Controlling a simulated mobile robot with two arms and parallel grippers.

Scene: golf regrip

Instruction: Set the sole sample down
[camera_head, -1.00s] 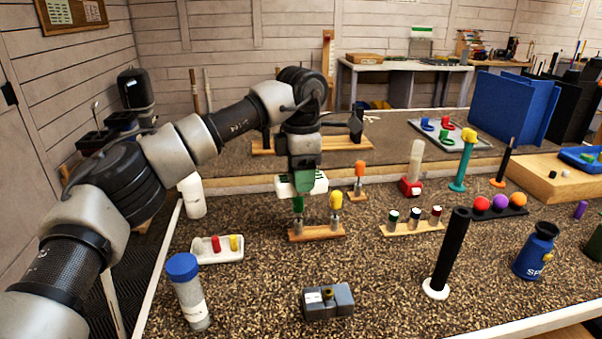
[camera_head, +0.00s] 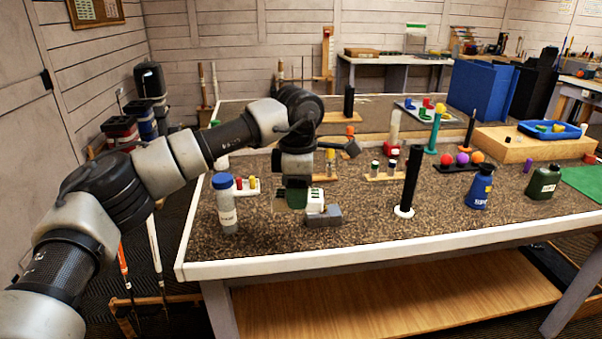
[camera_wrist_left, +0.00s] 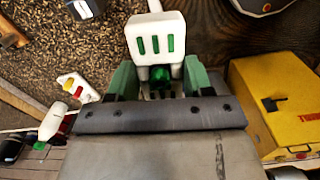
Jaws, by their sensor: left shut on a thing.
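My left gripper (camera_head: 298,207) has green fingers and points down over the near left part of the workbench. It is shut on a white piece with green slots, which looks like the sole sample (camera_head: 315,204). In the left wrist view the sample (camera_wrist_left: 154,46) extends ahead of the green fingers (camera_wrist_left: 158,80). My right gripper is not in view.
A black post on a white base (camera_head: 404,212) stands to the right. Small wooden racks (camera_head: 384,177) are behind. The speckled bench top (camera_head: 280,238) is clear toward its front edge.

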